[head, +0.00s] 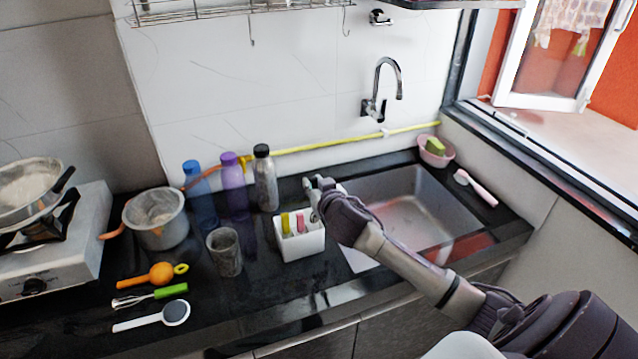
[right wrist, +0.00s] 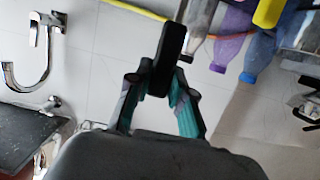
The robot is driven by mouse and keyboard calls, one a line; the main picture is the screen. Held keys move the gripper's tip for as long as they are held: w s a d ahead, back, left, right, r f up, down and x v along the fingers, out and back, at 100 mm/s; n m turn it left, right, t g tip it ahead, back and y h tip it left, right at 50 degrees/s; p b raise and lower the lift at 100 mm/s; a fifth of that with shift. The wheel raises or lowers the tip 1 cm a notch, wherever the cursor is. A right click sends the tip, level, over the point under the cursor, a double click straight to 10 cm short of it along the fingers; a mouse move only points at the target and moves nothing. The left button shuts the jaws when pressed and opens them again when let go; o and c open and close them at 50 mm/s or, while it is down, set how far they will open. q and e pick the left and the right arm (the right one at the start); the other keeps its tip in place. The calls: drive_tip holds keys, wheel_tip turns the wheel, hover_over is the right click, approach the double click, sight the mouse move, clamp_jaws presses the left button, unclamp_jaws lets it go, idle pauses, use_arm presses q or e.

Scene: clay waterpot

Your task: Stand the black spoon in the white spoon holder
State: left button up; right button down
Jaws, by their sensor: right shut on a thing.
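The white spoon holder (head: 300,247) stands on the black counter left of the sink, with a yellow-handled and a pink-handled utensil upright in it. My right gripper (head: 313,187) is above and close behind the holder. In the right wrist view my right gripper (right wrist: 160,85) is shut on a black bar-like piece, seemingly the black spoon's handle (right wrist: 169,55). The rest of the spoon is hidden in the head view by the gripper and arm. I cannot tell whether its lower end is inside the holder. My left gripper is not in view.
A grey cup (head: 225,254), a steel pot (head: 160,222) and blue, purple and silver bottles (head: 265,180) stand left of the holder. The sink (head: 425,215) is at right. Orange, green and white-handled utensils (head: 150,316) lie at front left.

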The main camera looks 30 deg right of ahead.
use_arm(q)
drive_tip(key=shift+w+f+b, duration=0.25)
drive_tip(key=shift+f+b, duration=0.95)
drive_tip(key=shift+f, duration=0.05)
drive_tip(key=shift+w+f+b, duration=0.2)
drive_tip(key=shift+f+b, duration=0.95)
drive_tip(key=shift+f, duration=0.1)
use_arm(e)
wheel_tip(320, 180, down, 7)
drive_tip(key=shift+s+r, duration=0.15)
drive_tip(key=c, duration=1)
unclamp_jaws()
drive_tip(key=shift+o, duration=0.2)
